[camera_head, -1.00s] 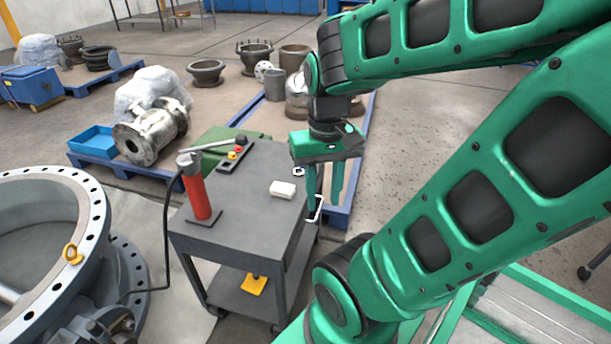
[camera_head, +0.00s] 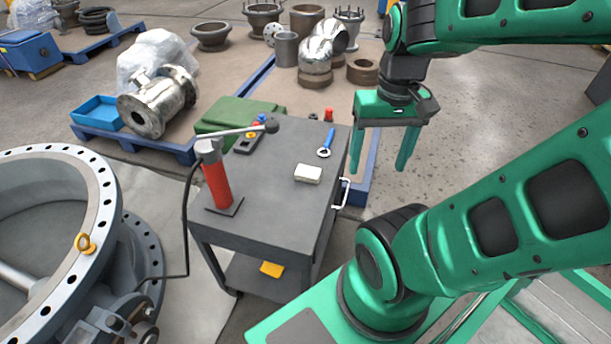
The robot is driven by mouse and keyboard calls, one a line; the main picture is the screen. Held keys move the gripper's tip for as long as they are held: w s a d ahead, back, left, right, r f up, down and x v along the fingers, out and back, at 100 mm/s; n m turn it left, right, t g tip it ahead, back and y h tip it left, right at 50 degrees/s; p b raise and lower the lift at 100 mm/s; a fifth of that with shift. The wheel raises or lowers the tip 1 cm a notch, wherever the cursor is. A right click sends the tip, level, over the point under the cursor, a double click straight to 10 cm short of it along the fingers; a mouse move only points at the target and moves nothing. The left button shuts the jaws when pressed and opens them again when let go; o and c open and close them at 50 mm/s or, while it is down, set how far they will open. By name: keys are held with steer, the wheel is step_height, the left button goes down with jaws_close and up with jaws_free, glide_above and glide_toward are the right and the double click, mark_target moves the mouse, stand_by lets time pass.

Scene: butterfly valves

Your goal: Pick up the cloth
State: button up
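A small white folded-looking piece (camera_head: 308,173), which looks like the cloth, lies on the grey cart's top (camera_head: 275,190) near its right edge. I cannot tell its material for sure. My gripper (camera_head: 379,170) points down, with its two green fingers apart and nothing between them. It hangs to the right of the cart in the picture, clear of the white piece. A flat yellow piece (camera_head: 271,269) lies on the cart's lower shelf, partly cut off by the cart frame; I cannot tell what it is.
A red hand pump (camera_head: 216,184) with a long lever and black hose stands on the cart's left. A blue-handled wrench (camera_head: 326,144) lies behind the white piece. The cart has a white handle (camera_head: 341,193) on its right. A large flanged valve (camera_head: 45,220) fills the left.

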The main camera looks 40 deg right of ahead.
steer(key=w+d+f+n, duration=0.2)
steer(key=w+f+n, duration=0.1)
steer(key=w, duration=0.3)
steer(key=w+d+f+n, duration=0.2)
steer(key=w+f+n, duration=0.1)
steer(key=w, duration=0.3)
steer(key=n+t+y, duration=0.3)
steer(key=n, duration=0.5)
glide_toward(309, 171)
steer(key=a+f, duration=0.1)
steer(key=w+f, duration=0.1)
steer(key=f, duration=0.1)
steer(key=shift+a, duration=0.4)
steer(key=shift+d+x, duration=0.2)
steer(key=shift+x, duration=1.15)
steer(key=shift+d+x, duration=0.2)
steer(key=shift+x, duration=1.1)
steer(key=shift+s+f, duration=0.1)
steer(key=shift+f, duration=0.05)
steer(key=c, duration=1.2)
